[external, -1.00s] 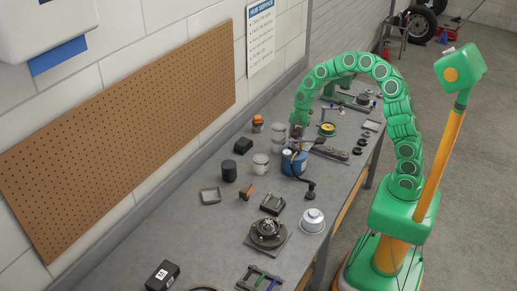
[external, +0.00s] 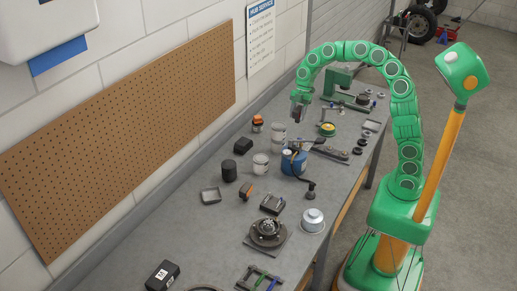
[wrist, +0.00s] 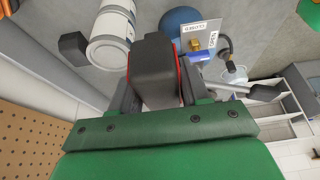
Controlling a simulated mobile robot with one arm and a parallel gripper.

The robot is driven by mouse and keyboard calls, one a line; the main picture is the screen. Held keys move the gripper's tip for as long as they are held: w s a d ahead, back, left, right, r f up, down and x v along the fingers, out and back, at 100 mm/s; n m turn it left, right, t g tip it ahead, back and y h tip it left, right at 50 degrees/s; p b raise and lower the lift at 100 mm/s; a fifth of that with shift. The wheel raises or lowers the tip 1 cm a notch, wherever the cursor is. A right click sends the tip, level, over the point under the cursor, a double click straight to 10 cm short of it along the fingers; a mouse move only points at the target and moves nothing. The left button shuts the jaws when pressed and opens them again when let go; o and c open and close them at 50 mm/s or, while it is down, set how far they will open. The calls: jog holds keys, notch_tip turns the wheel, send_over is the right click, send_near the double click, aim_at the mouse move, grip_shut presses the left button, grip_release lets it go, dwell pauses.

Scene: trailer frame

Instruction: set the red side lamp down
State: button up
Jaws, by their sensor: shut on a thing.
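My gripper (external: 298,112) hangs above the workbench (external: 190,240), pointing down, behind the blue canister. In the wrist view my gripper (wrist: 157,88) is shut on a dark, boxy thing with a red edge, the red side lamp (wrist: 153,68). Its dark housing faces the camera and sits between the two fingers; most of its red side is hidden. In the external view the lamp is too small and dark to tell apart from the fingers.
The blue canister (external: 290,166) and light cans (external: 261,164) stand below and nearer. An orange-topped lamp (external: 258,122) is by the wall side. A green press (external: 340,80) stands beyond. The near left bench has clear room around a black box (external: 162,275).

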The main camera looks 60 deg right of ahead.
jog(key=w+a+f+m+t, duration=0.1)
jog(key=w+a, duration=0.1)
jog(key=a, duration=1.5)
jog(key=w+a+f+m, duration=0.1)
jog(key=a+m, duration=0.1)
jog(key=a, duration=1.4)
jog(key=s+a+f+m, duration=0.1)
jog(key=s+a, duration=0.5)
jog(key=a, duration=0.5)
jog(key=s+a+f, duration=0.1)
jog(key=s+a, duration=0.4)
jog(key=a, duration=0.7)
jog(key=s+a+f+m, duration=0.1)
jog(key=s+a, duration=0.5)
jog(key=a, duration=0.5)
jog(key=shift+t, duration=0.4)
jog(key=shift+w+a+f, duration=1.3)
jog(key=shift+a+f, duration=0.2)
jog(key=shift+a, duration=0.25)
jog(key=shift+w+a+f, duration=1.35)
jog(key=shift+a+f, duration=0.2)
jog(key=shift+a, duration=0.2)
jog(key=shift+w+a+f, duration=1.3)
jog(key=shift+a+f, duration=0.2)
jog(key=shift+a, duration=0.25)
jog(key=shift+f, duration=0.1)
jog(key=shift+w+a+f+n+h, duration=0.1)
jog(key=shift+a+f+n+h, duration=0.1)
jog(key=shift+f+n+h, duration=0.1)
jog(key=shift+f, duration=1.4)
